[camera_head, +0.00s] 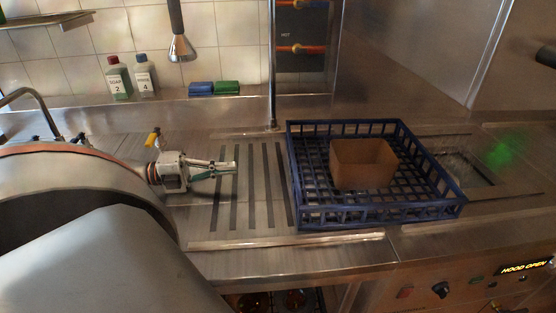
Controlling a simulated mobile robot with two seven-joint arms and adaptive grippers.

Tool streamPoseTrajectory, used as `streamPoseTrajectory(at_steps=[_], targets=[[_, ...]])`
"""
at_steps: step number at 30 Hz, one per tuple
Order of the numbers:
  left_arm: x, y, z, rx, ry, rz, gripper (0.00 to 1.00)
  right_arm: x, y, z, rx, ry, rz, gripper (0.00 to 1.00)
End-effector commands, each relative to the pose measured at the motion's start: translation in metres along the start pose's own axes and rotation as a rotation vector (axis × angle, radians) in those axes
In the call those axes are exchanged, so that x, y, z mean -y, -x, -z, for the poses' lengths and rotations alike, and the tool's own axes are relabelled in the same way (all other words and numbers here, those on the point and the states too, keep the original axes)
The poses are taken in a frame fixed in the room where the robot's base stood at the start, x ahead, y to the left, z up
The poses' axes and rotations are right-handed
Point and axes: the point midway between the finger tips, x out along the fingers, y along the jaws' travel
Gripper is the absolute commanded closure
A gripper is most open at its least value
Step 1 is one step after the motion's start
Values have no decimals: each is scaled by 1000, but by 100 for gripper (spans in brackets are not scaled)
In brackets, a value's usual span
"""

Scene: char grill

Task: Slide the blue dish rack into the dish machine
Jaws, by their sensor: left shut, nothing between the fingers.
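The blue dish rack (375,213) sits on the steel counter, right of centre, its right part reaching the edge of the dish machine's opening (462,168). A brown square container (362,165) stands inside the rack. The machine's display (525,267) reads "HOOD OPEN". My left gripper (236,168) is shut and empty over the ribbed drainboard, left of the rack and apart from it, pointing right. My right gripper is not in view.
Soap and rinse bottles (118,78) and blue and green sponges (214,88) stand on the back ledge. A spray head (181,48) hangs above, and a vertical pipe (272,70) rises behind the rack's left side. The ribbed drainboard (262,205) between gripper and rack is clear.

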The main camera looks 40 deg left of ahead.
Motion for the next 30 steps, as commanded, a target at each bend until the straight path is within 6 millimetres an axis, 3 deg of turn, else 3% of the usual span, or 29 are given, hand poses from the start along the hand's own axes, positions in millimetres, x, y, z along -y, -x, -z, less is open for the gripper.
streamPoseTrajectory(at_steps=[5, 21, 30], targets=[[2, -16, 0, -2, -2, 2, 100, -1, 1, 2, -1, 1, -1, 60], [2, -116, 0, -2, -1, 3, 100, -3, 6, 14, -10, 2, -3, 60], [0, -138, 0, -1, 0, 0, 100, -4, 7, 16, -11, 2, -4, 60]])
